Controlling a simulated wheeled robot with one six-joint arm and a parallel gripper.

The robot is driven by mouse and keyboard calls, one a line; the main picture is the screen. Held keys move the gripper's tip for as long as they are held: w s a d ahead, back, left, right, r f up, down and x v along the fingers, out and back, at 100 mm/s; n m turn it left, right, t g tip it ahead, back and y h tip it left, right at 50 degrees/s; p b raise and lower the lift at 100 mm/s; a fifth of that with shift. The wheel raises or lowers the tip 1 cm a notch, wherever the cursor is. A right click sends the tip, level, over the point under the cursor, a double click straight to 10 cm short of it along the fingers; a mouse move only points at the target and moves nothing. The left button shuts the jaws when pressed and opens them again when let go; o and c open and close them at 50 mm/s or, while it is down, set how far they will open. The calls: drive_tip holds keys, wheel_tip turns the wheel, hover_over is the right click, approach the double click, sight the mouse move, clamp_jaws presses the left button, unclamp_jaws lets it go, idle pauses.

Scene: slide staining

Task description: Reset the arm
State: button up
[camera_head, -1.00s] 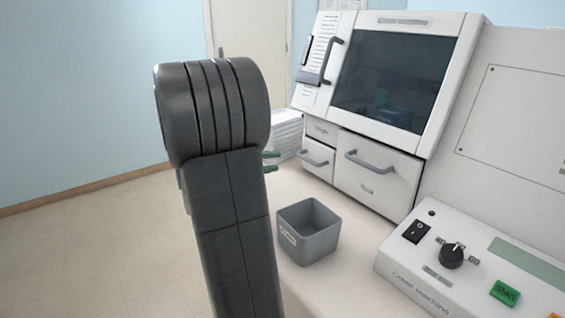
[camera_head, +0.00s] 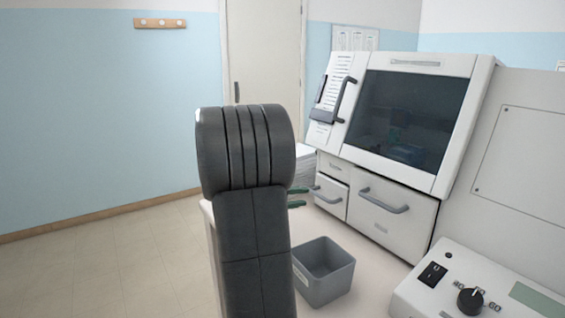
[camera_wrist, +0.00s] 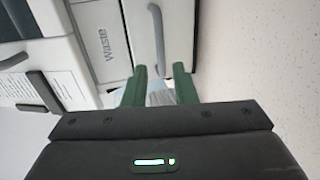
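My arm, dark grey, rises in the middle of the head view. My gripper (camera_head: 300,198) shows only as two green fingertips poking out to the right of the arm, in front of the white machine (camera_head: 482,110). In the wrist view my gripper (camera_wrist: 161,75) has its two green fingers apart, with a clear gap between them. A pale bluish-white thing (camera_wrist: 160,94) shows in that gap; it looks like background, and I cannot tell what it is. Nothing is seen gripped.
A grey open bin (camera_head: 325,285) stands on the pale counter right of my arm. The machine's drawers (camera_head: 385,218) are shut; one in the wrist view reads "Waste" (camera_wrist: 107,42). A control box (camera_head: 450,290) with a knob sits at lower right. Open floor (camera_head: 110,260) lies at left.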

sight(317, 195)
drive_tip(key=x, duration=0.8)
drive_tip(key=shift+p, duration=0.35)
drive_tip(key=shift+s+a, duration=0.1)
drive_tip(key=shift+a, duration=0.05)
